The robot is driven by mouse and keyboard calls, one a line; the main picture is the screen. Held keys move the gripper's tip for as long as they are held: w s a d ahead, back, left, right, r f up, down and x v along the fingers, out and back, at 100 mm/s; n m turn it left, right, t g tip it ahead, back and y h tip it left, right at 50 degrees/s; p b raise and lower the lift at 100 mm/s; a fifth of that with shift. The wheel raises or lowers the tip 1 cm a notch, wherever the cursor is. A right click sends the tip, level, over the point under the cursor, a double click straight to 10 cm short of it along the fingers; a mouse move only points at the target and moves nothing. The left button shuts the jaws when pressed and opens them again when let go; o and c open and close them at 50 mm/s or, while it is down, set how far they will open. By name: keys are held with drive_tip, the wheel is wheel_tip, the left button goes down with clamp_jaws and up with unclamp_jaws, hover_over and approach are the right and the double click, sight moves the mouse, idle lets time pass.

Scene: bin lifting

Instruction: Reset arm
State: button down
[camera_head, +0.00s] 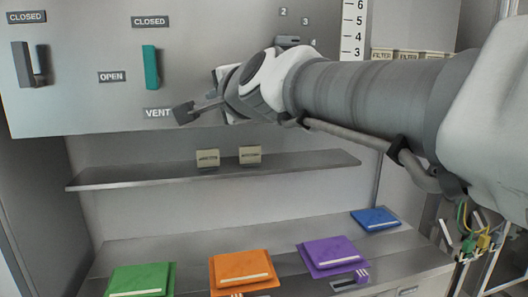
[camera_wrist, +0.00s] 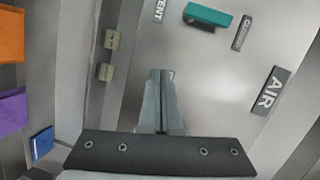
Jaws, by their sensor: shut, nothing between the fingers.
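My gripper (camera_head: 184,113) is at the end of my arm, which reaches in from the right in the head view. It is in front of the grey panel (camera_head: 70,85), just right of the VENT label (camera_head: 158,113) in the picture. In the wrist view my gripper (camera_wrist: 162,75) has its fingers together with nothing between them. The teal handle (camera_head: 151,67) on the panel is above and left of the fingertips, apart from them. It also shows in the wrist view (camera_wrist: 207,16).
A shelf (camera_head: 120,177) below holds two small beige boxes (camera_head: 208,158). On the lower counter (camera_head: 200,243) lie a green (camera_head: 140,279), an orange (camera_head: 241,267), a purple (camera_head: 330,252) and a blue bin (camera_head: 375,219). A dark handle (camera_head: 30,65) is at the panel's left.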

drive_tip(key=s+d+f+n+g+h, duration=0.3)
drive_tip(key=s+d+f+n+g, duration=0.1)
drive_tip(key=s+d+f, duration=0.7)
drive_tip(key=s+d+f+n+g+h, duration=0.4)
drive_tip(key=s+d+f+n, duration=0.2)
drive_tip(key=s+d+f, duration=0.6)
wheel_tip(320, 180, down, 6)
drive_tip(key=shift+s+d+r+n+g+h, duration=0.1)
drive_tip(key=shift+s+d+n+g+h, duration=0.05)
drive_tip(key=shift+s+n+g+h, duration=0.2)
